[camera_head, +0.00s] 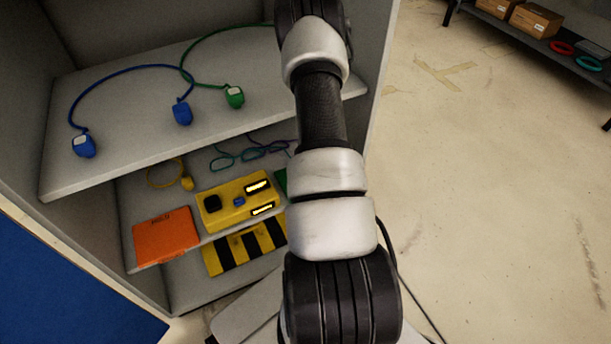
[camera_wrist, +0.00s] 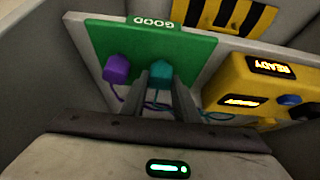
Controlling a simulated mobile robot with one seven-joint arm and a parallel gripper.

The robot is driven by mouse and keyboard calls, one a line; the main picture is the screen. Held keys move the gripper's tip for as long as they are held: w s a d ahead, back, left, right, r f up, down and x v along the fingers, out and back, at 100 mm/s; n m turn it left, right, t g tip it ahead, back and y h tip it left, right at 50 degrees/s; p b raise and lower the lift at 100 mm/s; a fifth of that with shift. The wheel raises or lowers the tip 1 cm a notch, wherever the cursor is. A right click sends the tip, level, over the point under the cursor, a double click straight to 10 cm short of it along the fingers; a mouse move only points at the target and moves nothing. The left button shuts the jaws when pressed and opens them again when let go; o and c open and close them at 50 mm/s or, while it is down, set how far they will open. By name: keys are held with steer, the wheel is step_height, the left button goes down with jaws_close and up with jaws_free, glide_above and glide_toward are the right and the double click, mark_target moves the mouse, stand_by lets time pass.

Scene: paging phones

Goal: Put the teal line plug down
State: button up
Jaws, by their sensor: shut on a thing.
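The teal line plug (camera_wrist: 161,75) is between the fingers of my gripper (camera_wrist: 162,84) in the wrist view. The gripper is shut on it, over the green mat marked GOOD (camera_wrist: 190,48). I cannot tell whether the plug touches the mat. A purple plug (camera_wrist: 117,68) sits on the mat just left of it. Teal and purple cords (camera_head: 252,154) show on the lower shelf in the head view. My arm hides the gripper, the teal plug and most of the green mat (camera_head: 280,181) there.
A yellow tester (camera_head: 222,217) with lit displays, one reading READY, stands beside the mat. An orange mat (camera_head: 165,240) and a yellow plug (camera_head: 187,184) are left of it. A striped panel (camera_head: 245,248) lies below. Blue plugs (camera_head: 182,114) and a green plug (camera_head: 235,97) rest on the upper shelf.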

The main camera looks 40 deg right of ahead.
steer(key=shift+r, duration=0.1)
steer(key=o, duration=1.2)
steer(key=shift+c, duration=0.2)
steer(key=shift+r, duration=0.2)
steer(key=p+v, duration=0.3)
steer(key=v, duration=0.8)
steer(key=shift+s+r, duration=0.15)
steer(key=shift+r, duration=0.05)
steer(key=shift+a, duration=0.1)
